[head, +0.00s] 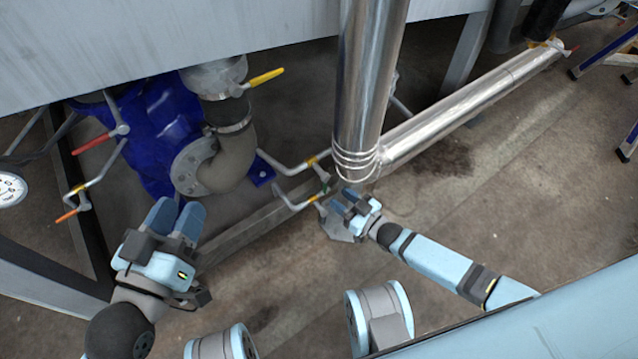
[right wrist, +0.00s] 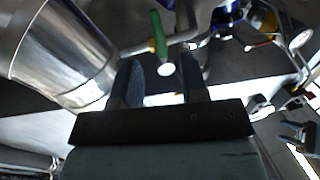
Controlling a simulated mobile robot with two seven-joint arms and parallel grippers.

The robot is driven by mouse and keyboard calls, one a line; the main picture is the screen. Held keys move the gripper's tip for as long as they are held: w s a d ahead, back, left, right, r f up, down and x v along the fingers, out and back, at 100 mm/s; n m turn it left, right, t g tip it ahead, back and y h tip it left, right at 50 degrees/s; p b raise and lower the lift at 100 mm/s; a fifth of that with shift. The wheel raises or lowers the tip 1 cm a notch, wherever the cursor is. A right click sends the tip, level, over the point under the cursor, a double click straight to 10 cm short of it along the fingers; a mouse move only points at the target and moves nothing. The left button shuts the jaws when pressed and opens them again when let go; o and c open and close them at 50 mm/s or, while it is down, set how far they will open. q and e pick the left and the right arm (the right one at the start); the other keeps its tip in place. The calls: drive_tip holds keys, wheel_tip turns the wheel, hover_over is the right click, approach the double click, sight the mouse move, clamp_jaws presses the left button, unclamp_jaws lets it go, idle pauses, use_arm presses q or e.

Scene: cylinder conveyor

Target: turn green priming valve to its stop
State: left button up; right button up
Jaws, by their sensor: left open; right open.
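The green priming valve handle (head: 325,188) is a small green lever on a thin pipe beside the shiny vertical pipe. In the right wrist view the green handle (right wrist: 158,36) stands beyond my fingers, roughly in line with the gap between them. My right gripper (head: 338,203) is open next to the valve in the head view; its fingers (right wrist: 160,84) show apart in the wrist view, with nothing clearly held. Whether they touch the handle cannot be told. My left gripper (head: 180,216) is open and empty, below the grey pipe elbow.
A shiny vertical pipe (head: 367,90) stands close to my right gripper, joined by a long slanting pipe (head: 470,105). A yellow handle (head: 265,77), a red handle (head: 92,144) and an orange handle (head: 67,215) sit left. A blue pump (head: 150,120) is behind.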

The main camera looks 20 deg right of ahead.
sight(324, 186)
drive_tip(key=b+x, duration=0.2)
drive_tip(key=x, duration=0.4)
drive_tip(key=shift+w+a+f, duration=0.1)
drive_tip(key=shift+w+a, duration=0.05)
drive_tip(key=shift+w, duration=0.1)
use_arm(q)
drive_tip(key=shift+m+g, duration=0.3)
drive_tip(key=shift+g, duration=0.6)
drive_tip(key=shift+d+f, duration=0.1)
drive_tip(key=shift+f, duration=1.95)
use_arm(e)
drive_tip(key=shift+x, duration=0.85)
clamp_jaws()
